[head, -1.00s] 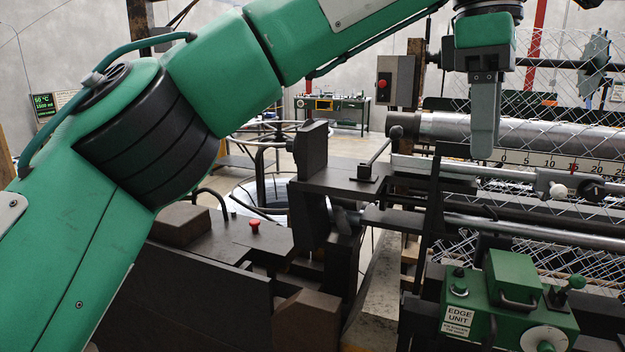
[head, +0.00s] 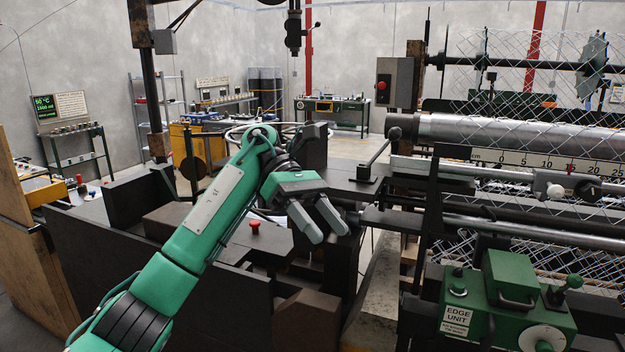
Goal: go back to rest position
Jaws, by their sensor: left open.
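My left arm comes in from the lower left of the head view. Its left gripper (head: 322,220) hangs near the middle of the picture, with its two grey fingers pointing down and to the right. The fingers are a little apart and nothing shows between them. The gripper is in front of the dark machine frame, left of the lever bracket (head: 366,172); I cannot tell whether it touches the frame. My right gripper is not in view.
The chainlink weaver with its steel roller (head: 480,130) and ruler scale fills the right. A green edge unit (head: 505,300) stands at the lower right. A red button (head: 255,226) sits on the machine's dark deck. A wooden panel (head: 30,235) is at the far left.

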